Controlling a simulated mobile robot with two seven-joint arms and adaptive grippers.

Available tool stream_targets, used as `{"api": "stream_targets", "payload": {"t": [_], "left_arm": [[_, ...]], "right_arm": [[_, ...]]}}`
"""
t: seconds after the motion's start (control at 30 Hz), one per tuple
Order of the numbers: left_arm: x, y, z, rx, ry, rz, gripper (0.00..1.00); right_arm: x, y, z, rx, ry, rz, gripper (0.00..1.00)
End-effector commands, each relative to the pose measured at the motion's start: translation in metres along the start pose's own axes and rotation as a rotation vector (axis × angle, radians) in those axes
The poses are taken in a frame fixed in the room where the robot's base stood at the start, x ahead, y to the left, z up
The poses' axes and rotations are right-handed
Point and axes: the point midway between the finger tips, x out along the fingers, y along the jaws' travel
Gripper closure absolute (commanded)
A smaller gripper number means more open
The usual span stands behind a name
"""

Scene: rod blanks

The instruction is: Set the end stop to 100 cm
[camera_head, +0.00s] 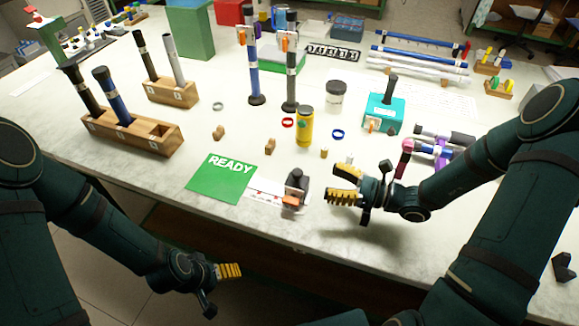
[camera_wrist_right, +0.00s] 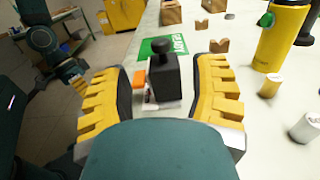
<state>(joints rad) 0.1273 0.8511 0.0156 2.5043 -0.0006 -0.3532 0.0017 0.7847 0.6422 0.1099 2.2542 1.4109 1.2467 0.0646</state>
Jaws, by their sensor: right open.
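The end stop (camera_head: 296,187) is a dark block with a knob on top and an orange part on its side. It sits at the right end of a white scale strip (camera_head: 263,193) with red marks, too small to read. My right gripper (camera_head: 336,184) is open, just right of the end stop and apart from it in the head view. In the right wrist view the end stop (camera_wrist_right: 165,78) shows ahead between the two yellow fingers of the gripper (camera_wrist_right: 165,88). My left gripper (camera_head: 229,270) hangs off the table's front edge; its finger opening is unclear.
A green READY mat (camera_head: 222,178) lies left of the strip. A yellow bottle (camera_head: 304,127) stands behind the end stop. A teal box (camera_head: 384,114) and a purple-and-grey fixture (camera_head: 440,148) stand at right. Wooden racks (camera_head: 160,137) hold rods at left.

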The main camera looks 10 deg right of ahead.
Motion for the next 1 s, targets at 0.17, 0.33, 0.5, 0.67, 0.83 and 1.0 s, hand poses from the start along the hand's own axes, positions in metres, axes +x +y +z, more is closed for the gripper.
{"api": "stream_targets", "payload": {"t": [0.17,0.33,0.5,0.67,0.83,1.0], "left_arm": [[0.007,-0.003,-0.001,0.0,0.004,0.0,0.22],[0.011,-0.004,-0.002,0.001,0.007,0.0,0.22],[0.015,-0.006,-0.002,0.001,0.009,0.0,0.22],[0.017,-0.006,-0.003,0.001,0.01,0.0,0.22],[0.017,-0.006,-0.003,0.001,0.01,-0.001,0.22],[0.017,-0.006,-0.003,0.001,0.01,0.0,0.22]], "right_arm": [[0.037,0.002,-0.001,0.0,-0.003,0.006,0.41],[0.07,0.002,-0.001,-0.001,-0.002,0.006,0.41],[0.095,0.001,-0.001,-0.001,-0.001,0.004,0.41],[0.109,0.001,-0.001,-0.001,0.0,0.003,0.41],[0.113,0.001,0.0,0.0,0.0,0.002,0.41],[0.113,0.001,0.0,0.0,0.0,0.002,0.41]]}}
